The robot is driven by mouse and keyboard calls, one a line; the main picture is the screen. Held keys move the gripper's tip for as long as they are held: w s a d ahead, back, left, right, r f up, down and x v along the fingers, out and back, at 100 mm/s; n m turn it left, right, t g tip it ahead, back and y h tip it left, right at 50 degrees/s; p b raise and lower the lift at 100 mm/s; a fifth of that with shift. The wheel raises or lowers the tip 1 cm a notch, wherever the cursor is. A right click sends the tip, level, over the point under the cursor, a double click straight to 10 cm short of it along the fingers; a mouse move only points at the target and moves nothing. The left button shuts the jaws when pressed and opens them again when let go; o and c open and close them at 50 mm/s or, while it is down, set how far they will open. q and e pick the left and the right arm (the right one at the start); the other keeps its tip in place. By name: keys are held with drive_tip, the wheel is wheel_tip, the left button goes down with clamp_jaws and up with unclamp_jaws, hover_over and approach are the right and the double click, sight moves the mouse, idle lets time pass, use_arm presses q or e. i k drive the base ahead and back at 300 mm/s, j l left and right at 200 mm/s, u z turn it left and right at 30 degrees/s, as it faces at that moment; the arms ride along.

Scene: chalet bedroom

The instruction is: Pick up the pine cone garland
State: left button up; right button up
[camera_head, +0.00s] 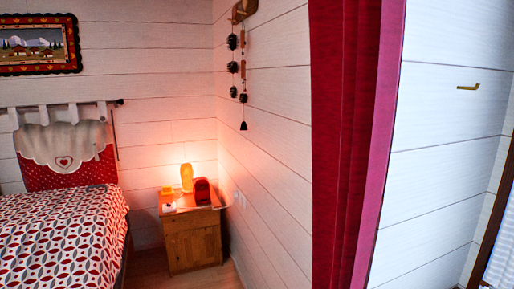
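The pine cone garland (243,70) hangs down the white plank wall from a wooden bracket (243,10) near the top middle of the head view. It has dark round cones on one strand, brownish pieces on another, and a dark bell-like piece (243,126) at its lower end. It hangs free, above and to the right of the nightstand. Neither of my grippers shows in this view.
A wooden nightstand (192,246) with a lit orange lamp (187,178) and a red object (202,191) stands in the corner. A bed (60,235) fills the left. A red curtain (345,150) hangs right of the garland. Little floor shows.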

sight(233, 67)
drive_tip(key=i+u, duration=0.1)
drive_tip(key=i, duration=0.4)
drive_tip(key=i+l+u, duration=0.15)
drive_tip(key=i, duration=0.3)
drive_tip(key=j+z, duration=0.1)
drive_tip(key=z, duration=0.3)
drive_tip(key=i+j+z, duration=0.15)
drive_tip(key=z, duration=0.3)
drive_tip(key=j+z, duration=0.1)
drive_tip(key=z, duration=0.3)
drive_tip(key=i+j+z, duration=0.1)
drive_tip(key=j+z, duration=0.4)
drive_tip(key=z, duration=0.2)
drive_tip(key=j+z, duration=0.35)
drive_tip(key=j, duration=0.75)
drive_tip(key=i+j+z, duration=0.1)
drive_tip(key=j, duration=0.6)
drive_tip(key=j+u, duration=0.4)
drive_tip(key=i+j+u, duration=0.15)
drive_tip(key=j+u, duration=0.25)
drive_tip(key=l, duration=0.1)
